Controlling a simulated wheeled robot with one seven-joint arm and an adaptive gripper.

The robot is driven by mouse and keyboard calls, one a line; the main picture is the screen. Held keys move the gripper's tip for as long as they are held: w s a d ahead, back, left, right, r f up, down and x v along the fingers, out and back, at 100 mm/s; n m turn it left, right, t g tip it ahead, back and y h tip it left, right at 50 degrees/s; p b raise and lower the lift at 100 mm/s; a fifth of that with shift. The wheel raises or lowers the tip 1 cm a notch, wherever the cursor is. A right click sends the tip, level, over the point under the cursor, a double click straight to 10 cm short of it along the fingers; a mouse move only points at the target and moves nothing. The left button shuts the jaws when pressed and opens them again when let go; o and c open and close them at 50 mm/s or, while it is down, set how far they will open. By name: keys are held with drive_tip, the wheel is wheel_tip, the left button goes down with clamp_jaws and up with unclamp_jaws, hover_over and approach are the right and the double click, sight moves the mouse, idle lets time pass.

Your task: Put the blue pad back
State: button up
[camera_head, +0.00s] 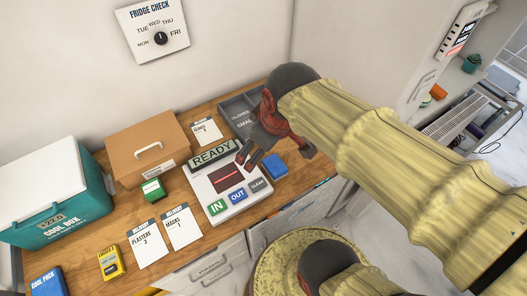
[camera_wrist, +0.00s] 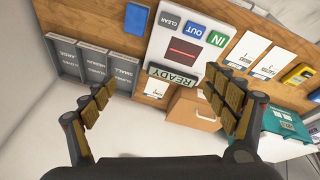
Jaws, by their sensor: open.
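The blue pad (camera_head: 274,166) is a small flat block on the wooden counter, right of a white device (camera_head: 222,186). It also shows at the top of the wrist view (camera_wrist: 136,19), beside the device's CLEAR button. My gripper (camera_head: 268,147) is open and empty above the counter, close to the device and the pad in the head view. In the wrist view its two fingers (camera_wrist: 158,92) are spread wide with nothing between them. A grey tray with glove-labelled sections (camera_head: 240,104) stands at the back; the arm partly hides it. The wrist view also shows this tray (camera_wrist: 108,70).
The device has a READY sign and IN, OUT and CLEAR buttons. A cardboard box (camera_head: 146,142), a small green box (camera_head: 152,190), delivery notes (camera_head: 181,227), a yellow item (camera_head: 111,262), a blue cool pack (camera_head: 47,281) and a teal cool box (camera_head: 62,205) stand to the left.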

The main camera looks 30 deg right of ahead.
drive_tip(key=s+r+m, duration=0.1)
drive_tip(key=s+a+m, duration=0.1)
drive_tip(key=m, duration=0.1)
drive_tip(key=s+a+r+m+t, duration=0.1)
drive_tip(key=s, duration=0.1)
drive_tip(key=shift+r, duration=0.3)
drive_tip(key=shift+f, duration=0.1)
wheel_tip(320, 180, down, 4)
drive_tip(key=b, duration=0.4)
drive_tip(key=shift+f+b, duration=0.2)
drive_tip(key=shift+b, duration=0.1)
drive_tip(key=shift+c, duration=0.8)
